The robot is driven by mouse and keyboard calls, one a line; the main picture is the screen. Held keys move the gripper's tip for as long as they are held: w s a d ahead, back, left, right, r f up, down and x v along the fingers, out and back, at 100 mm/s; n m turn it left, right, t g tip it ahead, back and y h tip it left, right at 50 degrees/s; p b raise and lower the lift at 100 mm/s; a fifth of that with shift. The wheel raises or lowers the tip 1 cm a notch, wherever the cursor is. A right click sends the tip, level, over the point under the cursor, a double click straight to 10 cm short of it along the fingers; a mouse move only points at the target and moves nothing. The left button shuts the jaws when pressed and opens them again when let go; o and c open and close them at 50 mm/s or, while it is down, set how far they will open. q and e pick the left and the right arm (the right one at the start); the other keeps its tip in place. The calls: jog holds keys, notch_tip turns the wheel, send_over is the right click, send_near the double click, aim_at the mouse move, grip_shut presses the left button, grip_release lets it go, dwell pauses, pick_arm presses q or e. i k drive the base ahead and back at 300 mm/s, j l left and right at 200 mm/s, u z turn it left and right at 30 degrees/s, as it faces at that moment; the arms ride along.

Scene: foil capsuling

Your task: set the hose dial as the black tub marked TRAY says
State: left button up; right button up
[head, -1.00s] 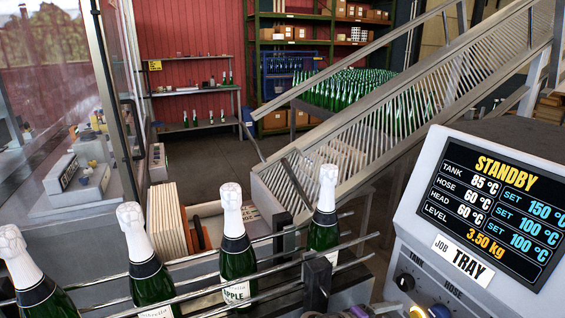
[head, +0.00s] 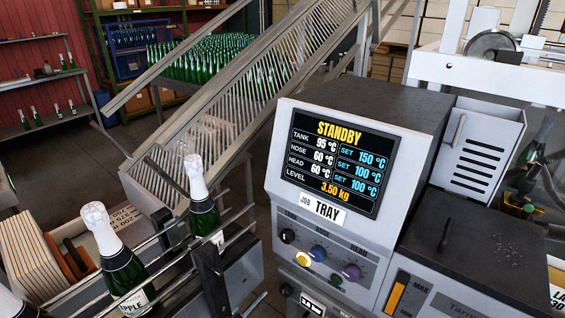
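The hose dial (head: 318,253) is a blue knob under the label HOSE on the grey machine's front panel. The screen (head: 340,162) reads STANDBY, with tank 95 °C set 150, hose 60 °C set 100, head 60 °C set 100 and level 3.50 kg. A job card (head: 315,208) below it reads TRAY. I cannot make out a black tub marked TRAY. Neither gripper is in view.
Foil-topped bottles (head: 122,250) stand between metal rails (head: 165,275) at the lower left. A slatted conveyor (head: 235,110) slopes behind them. A dark lid with a handle (head: 475,250) covers the machine's right part. White equipment (head: 485,75) stands at the back right.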

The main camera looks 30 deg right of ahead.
aim_at(317, 253)
jog(key=z, duration=2)
